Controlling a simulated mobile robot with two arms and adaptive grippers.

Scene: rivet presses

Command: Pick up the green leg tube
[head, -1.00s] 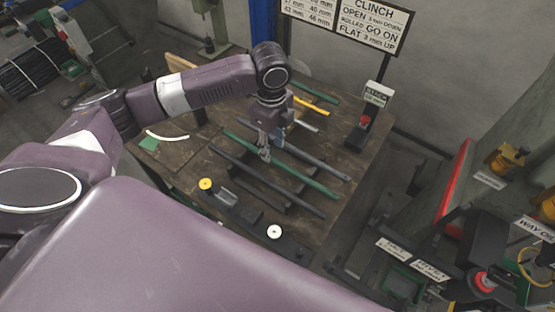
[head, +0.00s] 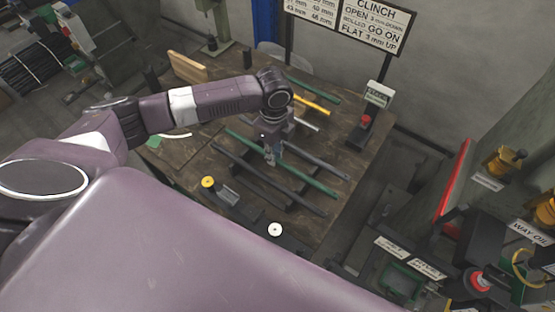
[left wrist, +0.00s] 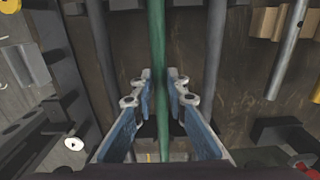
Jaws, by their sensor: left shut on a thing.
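The long green leg tube (head: 313,183) lies slantwise across the wooden table among other tubes. My left gripper (head: 271,156) comes down on it from above. In the left wrist view the green tube (left wrist: 157,35) runs between the two fingers of my left gripper (left wrist: 160,78), which are shut on it. In the head view the gripper hides part of the tube's middle. I cannot tell any gap between the tube and its supports. My right gripper is not in view.
A dark tube (head: 290,195) lies in front of the green one and a grey tube (head: 322,164) behind it. A yellow tube (head: 312,105) and another green tube (head: 315,91) lie farther back. A red-button box (head: 365,125) stands at the table's right.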

